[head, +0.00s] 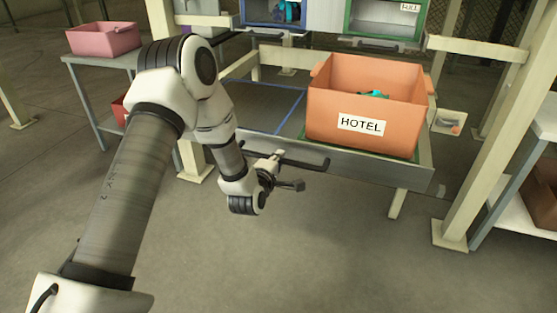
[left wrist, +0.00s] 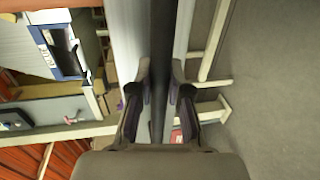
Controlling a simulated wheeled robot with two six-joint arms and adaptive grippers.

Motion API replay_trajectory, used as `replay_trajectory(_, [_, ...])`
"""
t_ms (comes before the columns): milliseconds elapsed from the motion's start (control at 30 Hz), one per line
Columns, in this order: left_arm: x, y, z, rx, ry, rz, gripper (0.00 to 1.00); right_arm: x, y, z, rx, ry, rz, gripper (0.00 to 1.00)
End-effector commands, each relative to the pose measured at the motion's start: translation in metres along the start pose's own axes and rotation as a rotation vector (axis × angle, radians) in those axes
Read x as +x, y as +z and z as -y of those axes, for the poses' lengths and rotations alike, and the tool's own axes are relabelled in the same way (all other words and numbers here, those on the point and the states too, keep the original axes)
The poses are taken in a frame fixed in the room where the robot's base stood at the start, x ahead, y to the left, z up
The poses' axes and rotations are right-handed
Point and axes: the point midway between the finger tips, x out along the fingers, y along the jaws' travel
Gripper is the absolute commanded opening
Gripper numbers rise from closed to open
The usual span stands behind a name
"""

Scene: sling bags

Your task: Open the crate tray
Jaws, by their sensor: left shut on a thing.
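The crate tray (head: 425,174) is a grey metal pull-out shelf with a long front panel. An orange crate (head: 330,122) labelled HOTEL stands upright on its right half, with a teal item (head: 375,94) inside. A dark bar handle (head: 312,164) runs along the front panel. My left gripper (head: 275,160) is at the handle's left part. In the left wrist view the handle (left wrist: 163,50) runs upright between the two fingers of the left gripper (left wrist: 162,85), which is shut on it. My right gripper is in neither view.
A pink bin (head: 103,39) stands on a grey table at the back left. Blue and green framed trays (head: 384,20) sit above on the rack. A cream post (head: 482,130) stands right of the tray. The floor in front (head: 330,250) is clear.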

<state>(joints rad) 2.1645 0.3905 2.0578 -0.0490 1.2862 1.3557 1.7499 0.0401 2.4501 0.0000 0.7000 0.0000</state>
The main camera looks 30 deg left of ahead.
Motion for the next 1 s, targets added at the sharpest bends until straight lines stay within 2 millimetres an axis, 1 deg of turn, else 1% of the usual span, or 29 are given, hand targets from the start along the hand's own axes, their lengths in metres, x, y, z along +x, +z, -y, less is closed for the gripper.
replay_trajectory(367, [0.0,0.0,0.0,0.0,0.0,0.0,0.0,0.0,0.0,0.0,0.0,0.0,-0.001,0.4])
replay_trajectory(400, [0.0,0.0,0.0,0.0,0.0,0.0,0.2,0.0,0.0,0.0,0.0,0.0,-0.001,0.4])
replay_trajectory(467, [0.0,0.0,0.0,0.0,0.001,0.0,0.42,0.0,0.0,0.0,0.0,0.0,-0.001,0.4])
replay_trajectory(500, [0.0,0.0,0.0,0.0,0.001,0.0,0.43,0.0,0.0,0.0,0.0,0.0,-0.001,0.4])
replay_trajectory(733, [0.0,0.0,-0.001,0.0,0.002,0.0,0.43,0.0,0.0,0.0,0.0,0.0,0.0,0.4])
replay_trajectory(833, [-0.004,0.0,-0.001,0.0,0.001,0.0,0.43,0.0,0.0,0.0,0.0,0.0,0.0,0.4])
replay_trajectory(933, [-0.017,0.0,-0.001,-0.001,0.0,0.0,0.43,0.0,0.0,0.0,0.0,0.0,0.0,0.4])
replay_trajectory(1000, [-0.032,0.0,0.0,-0.003,-0.002,0.0,0.43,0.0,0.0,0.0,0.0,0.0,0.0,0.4])
